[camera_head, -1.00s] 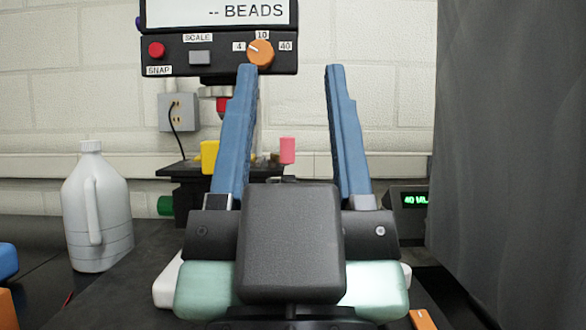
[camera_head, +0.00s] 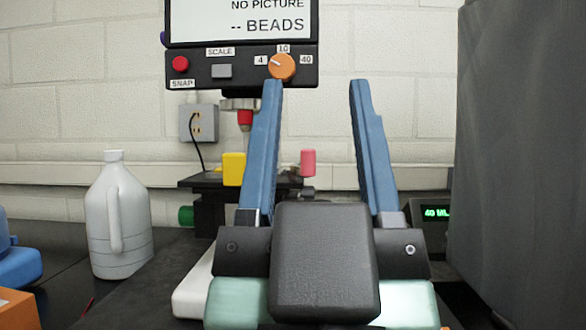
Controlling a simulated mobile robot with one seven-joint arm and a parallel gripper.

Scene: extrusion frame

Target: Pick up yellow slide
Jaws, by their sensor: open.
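The yellow slide (camera_head: 234,169) is a small upright yellow block shape at the left part of the dark stage under the microscope-like device. My gripper (camera_head: 315,90) has two long blue fingers spread wide apart, with nothing between them. The gripper is nearer to the camera than the slide. In the picture the slide lies just left of the left finger, which may cover part of its right side. I cannot tell whether they are close in depth.
A pink piece (camera_head: 308,163) stands right of the slide. The device (camera_head: 240,65) has a screen, red button and orange dial. A white jug (camera_head: 120,225) stands left. A dark grey panel (camera_head: 520,170) bounds the right. A blue object (camera_head: 18,262) lies far left.

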